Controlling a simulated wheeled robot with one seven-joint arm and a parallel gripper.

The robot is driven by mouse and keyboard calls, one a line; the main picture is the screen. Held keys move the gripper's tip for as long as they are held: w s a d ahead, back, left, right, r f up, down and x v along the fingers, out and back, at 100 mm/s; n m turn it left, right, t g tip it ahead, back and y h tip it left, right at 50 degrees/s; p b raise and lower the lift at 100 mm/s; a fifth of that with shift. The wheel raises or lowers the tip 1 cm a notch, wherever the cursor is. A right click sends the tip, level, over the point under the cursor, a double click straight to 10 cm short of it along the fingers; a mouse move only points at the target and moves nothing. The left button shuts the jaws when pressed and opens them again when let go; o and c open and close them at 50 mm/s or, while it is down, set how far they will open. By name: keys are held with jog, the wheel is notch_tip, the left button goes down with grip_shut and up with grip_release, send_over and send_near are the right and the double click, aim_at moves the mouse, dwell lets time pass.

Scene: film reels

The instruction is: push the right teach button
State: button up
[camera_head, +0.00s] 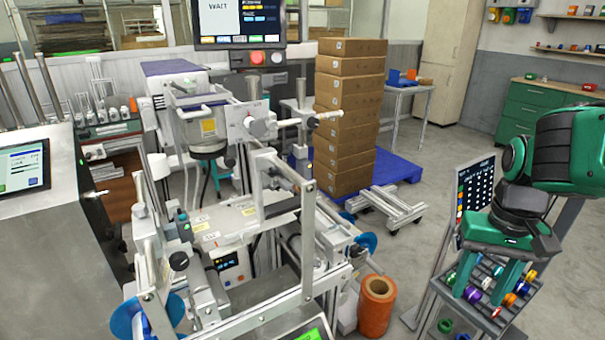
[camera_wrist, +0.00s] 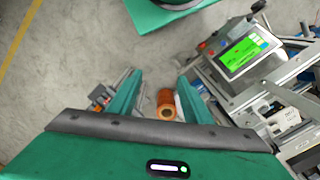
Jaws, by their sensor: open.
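No button that I can make out as a teach button shows in either view. A control panel with a green screen (camera_wrist: 246,52) is at upper right in the wrist view, with a small red knob beside it. Part of a green screen (camera_head: 316,333) also shows at the bottom edge of the head view. My gripper (camera_head: 482,297) points down at the right of the head view, in front of the parts rack. Its two green fingers are apart and empty in the wrist view (camera_wrist: 160,92).
The labelling machine (camera_head: 225,215) fills the middle. An orange roll (camera_head: 377,305) stands on the floor between it and the parts rack (camera_head: 480,318). A monitor reading WAIT (camera_head: 238,20) has red and white buttons below. Stacked boxes (camera_head: 348,120) stand behind.

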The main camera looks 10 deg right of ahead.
grip_shut()
dwell(1.5)
